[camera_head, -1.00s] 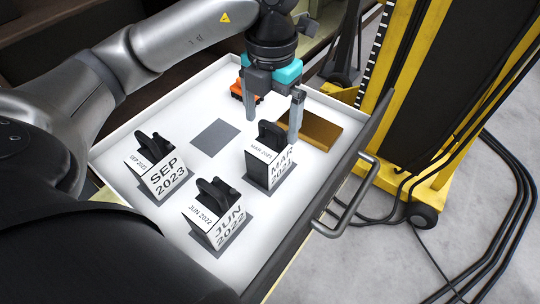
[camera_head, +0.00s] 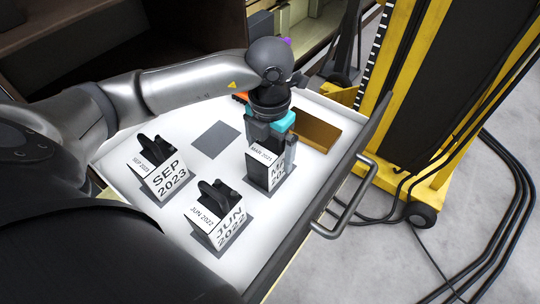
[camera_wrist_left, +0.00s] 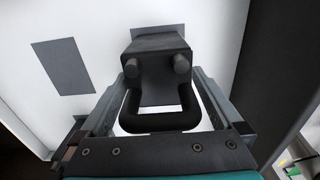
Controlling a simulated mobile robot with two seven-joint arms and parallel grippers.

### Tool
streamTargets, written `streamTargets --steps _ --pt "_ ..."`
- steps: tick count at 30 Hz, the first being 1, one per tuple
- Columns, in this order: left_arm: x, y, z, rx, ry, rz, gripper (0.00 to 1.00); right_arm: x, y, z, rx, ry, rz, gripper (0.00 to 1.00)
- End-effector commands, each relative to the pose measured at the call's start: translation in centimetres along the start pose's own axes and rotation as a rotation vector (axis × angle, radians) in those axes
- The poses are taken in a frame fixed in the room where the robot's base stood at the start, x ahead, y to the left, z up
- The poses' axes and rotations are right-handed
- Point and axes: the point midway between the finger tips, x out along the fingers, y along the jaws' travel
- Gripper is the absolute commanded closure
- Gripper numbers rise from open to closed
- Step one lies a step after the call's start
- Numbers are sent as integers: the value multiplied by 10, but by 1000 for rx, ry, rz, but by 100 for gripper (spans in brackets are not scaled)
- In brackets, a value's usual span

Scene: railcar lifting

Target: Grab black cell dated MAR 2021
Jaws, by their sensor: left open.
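The black cell dated MAR 2021 (camera_head: 262,170) stands in the white drawer, its white date label facing the front and partly covered by my gripper. My left gripper (camera_head: 272,155) is lowered over it from above, fingers open. In the left wrist view, the cell (camera_wrist_left: 155,75) with its black handle and two round studs sits between the open fingers (camera_wrist_left: 160,105). I cannot tell whether the fingers touch it. The SEP 2023 cell (camera_head: 162,175) stands to the left, and the JUN 2022 cell (camera_head: 218,218) stands nearer the front. My right gripper is not in view.
The drawer (camera_head: 120,140) has a bare grey pad (camera_head: 215,139) left of the gripper and a brown block (camera_head: 318,130) behind it. An orange item is mostly hidden behind my arm. The drawer handle (camera_head: 345,208) and a yellow wheeled frame (camera_head: 432,180) are at right.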

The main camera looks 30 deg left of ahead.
Motion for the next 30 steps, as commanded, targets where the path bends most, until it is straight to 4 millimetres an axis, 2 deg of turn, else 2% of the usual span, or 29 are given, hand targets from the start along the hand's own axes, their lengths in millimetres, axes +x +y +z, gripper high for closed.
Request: streamTargets --steps 2,28,30 --pt "0 0 0 0 0 0 1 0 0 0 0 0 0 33" --pt "-1 0 0 0 0 0 99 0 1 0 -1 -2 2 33" --pt "-1 0 0 0 0 0 100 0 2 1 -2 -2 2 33"
